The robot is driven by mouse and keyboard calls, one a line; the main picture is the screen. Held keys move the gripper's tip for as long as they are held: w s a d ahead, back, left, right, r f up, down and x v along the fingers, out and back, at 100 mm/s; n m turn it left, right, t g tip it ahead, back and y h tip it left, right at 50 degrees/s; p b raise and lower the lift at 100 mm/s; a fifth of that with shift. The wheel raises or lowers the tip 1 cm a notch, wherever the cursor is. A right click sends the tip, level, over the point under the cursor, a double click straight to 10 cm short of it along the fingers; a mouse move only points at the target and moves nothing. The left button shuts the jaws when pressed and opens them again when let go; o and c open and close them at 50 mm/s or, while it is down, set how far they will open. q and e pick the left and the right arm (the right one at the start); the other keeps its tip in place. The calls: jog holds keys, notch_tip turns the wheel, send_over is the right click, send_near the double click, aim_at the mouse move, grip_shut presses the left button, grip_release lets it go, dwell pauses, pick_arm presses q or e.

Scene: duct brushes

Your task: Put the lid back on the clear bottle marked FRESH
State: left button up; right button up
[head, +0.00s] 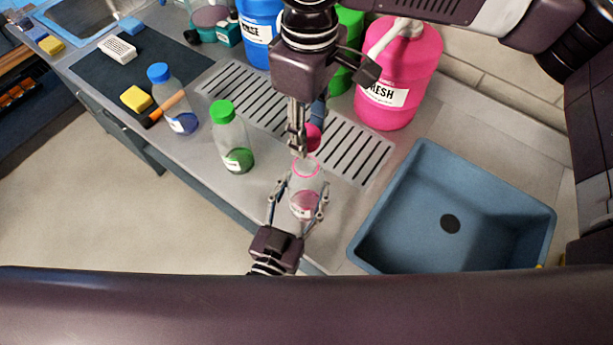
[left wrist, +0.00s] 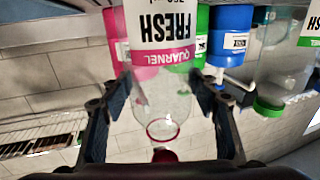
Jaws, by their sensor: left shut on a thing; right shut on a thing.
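The clear bottle (head: 305,193) marked FRESH has a pink rim and a little pink liquid. My left gripper (head: 297,206) is shut around its sides and holds it upright and uncapped; the bottle also shows upside down in the left wrist view (left wrist: 160,95). My right gripper (head: 300,150) is shut on the pink lid (head: 313,136), just above and behind the bottle mouth in the head view. The lid also shows in the left wrist view (left wrist: 165,155), close to the mouth with a small gap. The right fingers partly hide the lid.
A blue sink (head: 390,225) lies to the right. Behind stand a slotted drain rack (head: 350,140), a pink jug (head: 400,75), a green jug (head: 350,25) and a blue jug (head: 258,30). Green-capped (head: 230,140) and blue-capped (head: 170,100) bottles stand to the left.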

send_over(308, 156)
jog(key=s, duration=0.2)
jog(key=shift+f, duration=2.15)
jog(key=shift+s+f, duration=0.1)
jog(key=shift+f, duration=0.05)
jog(key=shift+f, duration=0.75)
jog(key=shift+f, duration=0.6)
jog(key=m, duration=2)
jog(key=a+m, duration=0.1)
jog(key=m, duration=0.8)
